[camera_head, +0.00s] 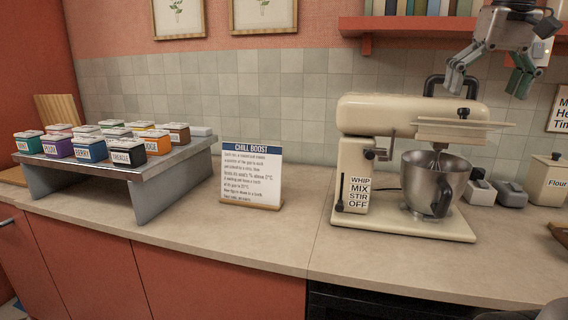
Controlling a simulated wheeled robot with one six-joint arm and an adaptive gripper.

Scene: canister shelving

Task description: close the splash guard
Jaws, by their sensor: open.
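The cream stand mixer (385,115) stands on the counter at the right. Its splash guard looks to be the flat cream plate (480,133) at the front of the mixer head, with a dark knob (463,112) on top. The plate sits above the steel bowl (430,180), with a visible gap over the rim. A whisk (437,160) hangs into the bowl. My gripper (484,88) is at the upper right, above the mixer head and the plate. Its fingers are spread, empty and pointing down, apart from the mixer.
A red shelf (400,25) with books runs along the wall close to my gripper. Small grey containers (480,192) and a flour canister (548,180) stand right of the bowl. A sign (251,175) and a grey rack (150,170) of several small canisters stand left.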

